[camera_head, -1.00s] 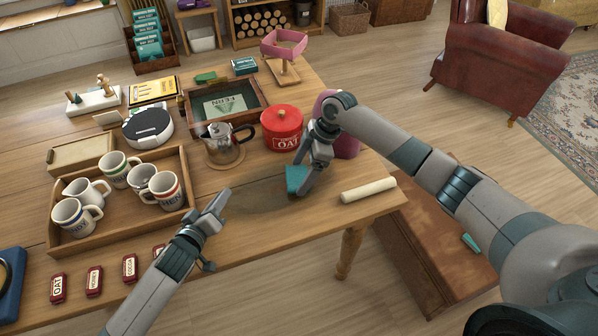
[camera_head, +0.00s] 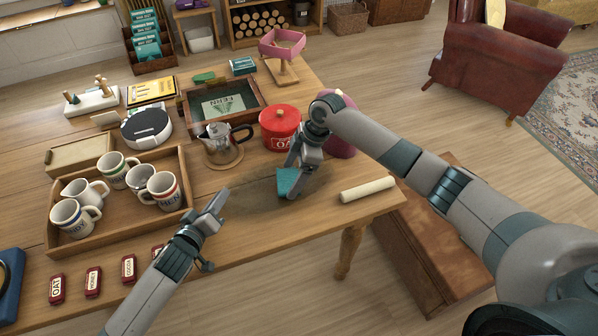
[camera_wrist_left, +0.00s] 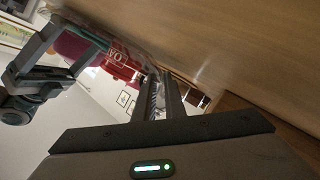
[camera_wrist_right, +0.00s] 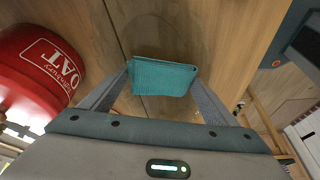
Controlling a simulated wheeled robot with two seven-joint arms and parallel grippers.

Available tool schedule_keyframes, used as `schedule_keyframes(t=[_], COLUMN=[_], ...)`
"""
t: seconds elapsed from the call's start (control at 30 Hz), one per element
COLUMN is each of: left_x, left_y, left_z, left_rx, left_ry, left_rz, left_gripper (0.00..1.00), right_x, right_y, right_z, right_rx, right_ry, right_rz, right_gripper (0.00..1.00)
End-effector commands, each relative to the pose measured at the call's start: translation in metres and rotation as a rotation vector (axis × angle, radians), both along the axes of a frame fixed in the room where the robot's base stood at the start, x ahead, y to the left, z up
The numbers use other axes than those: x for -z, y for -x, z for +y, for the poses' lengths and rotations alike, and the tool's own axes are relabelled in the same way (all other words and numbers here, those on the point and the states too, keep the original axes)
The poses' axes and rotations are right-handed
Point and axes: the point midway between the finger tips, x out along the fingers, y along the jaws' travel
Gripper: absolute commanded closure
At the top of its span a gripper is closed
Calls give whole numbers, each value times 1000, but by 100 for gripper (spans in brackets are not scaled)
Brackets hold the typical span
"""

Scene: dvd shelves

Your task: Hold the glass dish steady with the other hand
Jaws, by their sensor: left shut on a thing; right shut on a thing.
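The glass dish (camera_head: 248,201) is clear and hard to see; it shows as a faint darker oval on the table near its front edge. In the right wrist view its faint round outline (camera_wrist_right: 215,45) surrounds the cloth. My left gripper (camera_head: 221,203) is at the dish's left rim, its fingers close together on it; the left wrist view shows the fingers (camera_wrist_left: 160,95) nearly parallel, the rim hardly visible. My right gripper (camera_head: 292,172) is shut on a folded teal cloth (camera_head: 288,184), held at the dish's right part. The cloth is also between the fingers in the right wrist view (camera_wrist_right: 162,77).
A red oat canister (camera_head: 280,127) and a moka pot (camera_head: 219,142) stand behind the dish. A wooden tray (camera_head: 133,221) of mugs is at left. A pale cylinder (camera_head: 367,189) lies near the right edge.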

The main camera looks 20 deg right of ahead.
Motion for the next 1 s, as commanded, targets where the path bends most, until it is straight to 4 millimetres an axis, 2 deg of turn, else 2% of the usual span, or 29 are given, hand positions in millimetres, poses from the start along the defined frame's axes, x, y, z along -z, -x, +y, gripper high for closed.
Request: schedule_keyframes(t=[0.03, 0.17, 0.67, 1.0], left_x=[5, 5, 5, 5], left_y=[0, 0, 1, 1], left_z=[3, 3, 3, 3], left_rx=[-6, -5, -5, -4], left_ry=[-9, -9, -9, -8], left_rz=[9, 8, 8, 8], left_gripper=[100, 100, 100, 100], right_x=[0, -1, -1, 1], right_y=[0, 1, 1, 4], right_z=[4, 10, 15, 39], right_rx=[-2, -1, -1, -2], right_ry=[-1, -2, -3, -3], right_rz=[-1, -2, -3, -4], right_gripper=[36, 36, 36, 36])
